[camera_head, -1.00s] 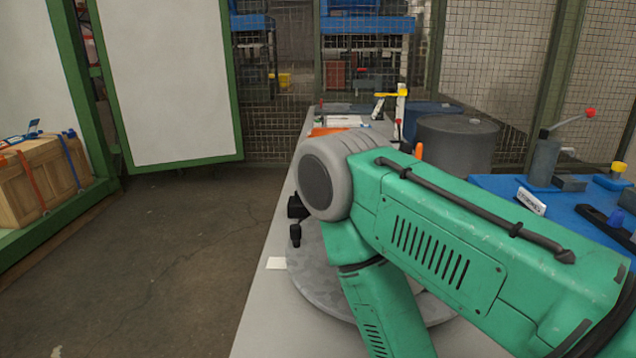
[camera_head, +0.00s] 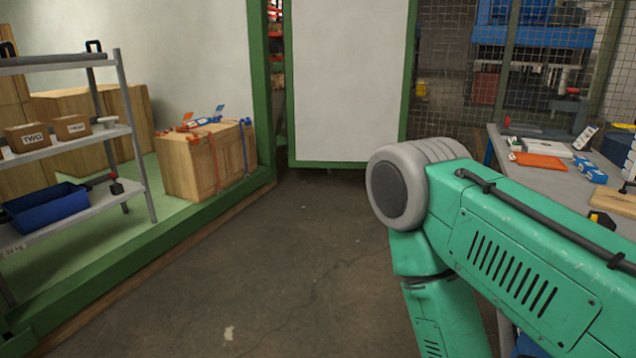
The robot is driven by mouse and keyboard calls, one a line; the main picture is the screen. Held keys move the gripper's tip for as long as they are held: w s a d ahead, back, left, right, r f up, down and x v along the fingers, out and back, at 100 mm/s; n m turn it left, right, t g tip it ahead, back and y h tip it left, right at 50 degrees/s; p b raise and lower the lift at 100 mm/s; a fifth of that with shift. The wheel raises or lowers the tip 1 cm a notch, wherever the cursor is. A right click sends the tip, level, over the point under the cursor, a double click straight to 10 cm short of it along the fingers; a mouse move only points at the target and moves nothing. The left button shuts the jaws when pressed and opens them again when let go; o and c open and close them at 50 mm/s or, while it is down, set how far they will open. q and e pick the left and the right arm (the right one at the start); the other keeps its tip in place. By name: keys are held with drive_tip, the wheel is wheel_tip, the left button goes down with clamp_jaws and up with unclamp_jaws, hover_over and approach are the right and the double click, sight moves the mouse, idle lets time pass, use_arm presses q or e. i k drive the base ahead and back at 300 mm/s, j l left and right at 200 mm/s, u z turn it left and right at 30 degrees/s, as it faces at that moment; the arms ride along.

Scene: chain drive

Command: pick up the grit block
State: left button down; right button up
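I cannot make out a grit block for certain in this view. My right arm, green with a grey elbow, comes in from the right and bends downward, and its gripper is out of frame below. My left arm and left gripper are not in view. A grey workbench (camera_head: 560,178) at the right carries small items, among them an orange flat piece (camera_head: 539,160) and a blue box (camera_head: 590,172). My arm hides part of the bench.
At the left a grey shelf rack (camera_head: 82,146) holds small boxes and a blue bin (camera_head: 46,207). A strapped wooden crate (camera_head: 205,163) stands on the green-edged platform (camera_head: 150,238). A white panel (camera_head: 347,80) stands behind. The floor between is clear.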

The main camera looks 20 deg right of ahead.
sight(603, 219)
drive_tip(key=i+j+z, duration=0.1)
drive_tip(key=i+z, duration=0.25)
drive_tip(key=i, duration=0.2)
drive_tip(key=i+j+z, duration=0.3)
drive_tip(key=i, duration=0.2)
drive_tip(key=i+l+z, duration=0.25)
drive_tip(key=i+z, duration=0.2)
drive_tip(key=i, duration=0.45)
drive_tip(key=i+z, duration=0.5)
drive_tip(key=i, duration=0.4)
drive_tip(key=i+z, duration=0.35)
drive_tip(key=i+j+z, duration=0.2)
drive_tip(key=i+z, duration=0.2)
drive_tip(key=i+j+z, duration=0.35)
drive_tip(key=i+l, duration=0.05)
drive_tip(key=i, duration=0.05)
